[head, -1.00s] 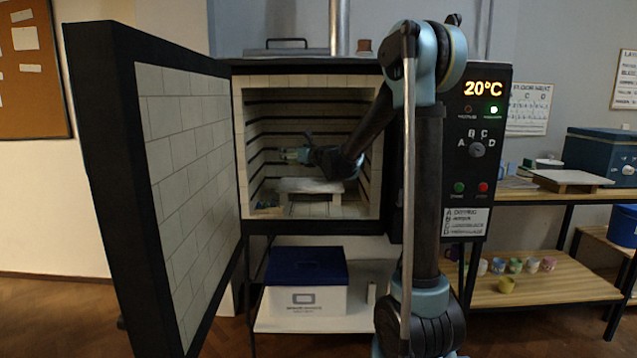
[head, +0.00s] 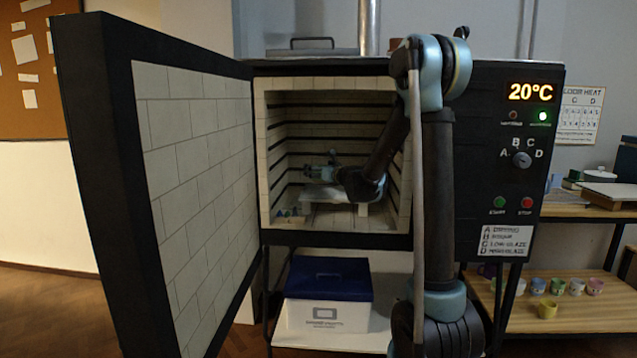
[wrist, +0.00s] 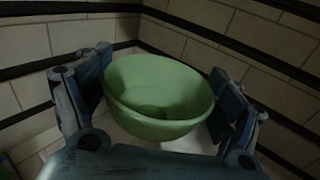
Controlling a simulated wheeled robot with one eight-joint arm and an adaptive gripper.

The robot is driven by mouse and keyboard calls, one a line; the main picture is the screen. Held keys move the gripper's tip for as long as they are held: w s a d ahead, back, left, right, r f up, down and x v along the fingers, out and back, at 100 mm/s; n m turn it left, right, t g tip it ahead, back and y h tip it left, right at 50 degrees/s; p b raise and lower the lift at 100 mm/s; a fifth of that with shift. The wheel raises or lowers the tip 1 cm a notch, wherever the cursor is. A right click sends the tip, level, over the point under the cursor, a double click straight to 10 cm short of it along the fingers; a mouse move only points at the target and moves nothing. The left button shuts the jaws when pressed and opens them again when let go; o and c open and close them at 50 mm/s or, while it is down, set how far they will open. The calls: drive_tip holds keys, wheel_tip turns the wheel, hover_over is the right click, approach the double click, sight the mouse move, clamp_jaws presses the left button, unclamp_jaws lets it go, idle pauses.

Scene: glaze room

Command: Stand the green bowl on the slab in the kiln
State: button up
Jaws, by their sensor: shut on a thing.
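The green bowl (wrist: 158,95) is upright between the two fingers of my gripper (wrist: 160,70) in the wrist view. The fingers are shut on it, one at each side. The pale slab (wrist: 185,146) shows below and behind the bowl; whether the bowl touches it I cannot tell. In the head view my gripper (head: 321,172) is inside the open kiln (head: 262,155), over the slab (head: 316,194). I cannot make out the bowl in the head view.
The kiln door (head: 195,190) stands wide open at the left. Small coloured things (head: 290,212) lie on the kiln floor, front left. Brick walls with dark bands are close around my gripper. A shelf with several small pots (head: 547,309) stands at the right.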

drive_tip(key=shift+f, duration=2.05)
drive_tip(key=shift+f, duration=0.1)
drive_tip(key=o, duration=1.2)
drive_tip(key=shift+o, duration=0.2)
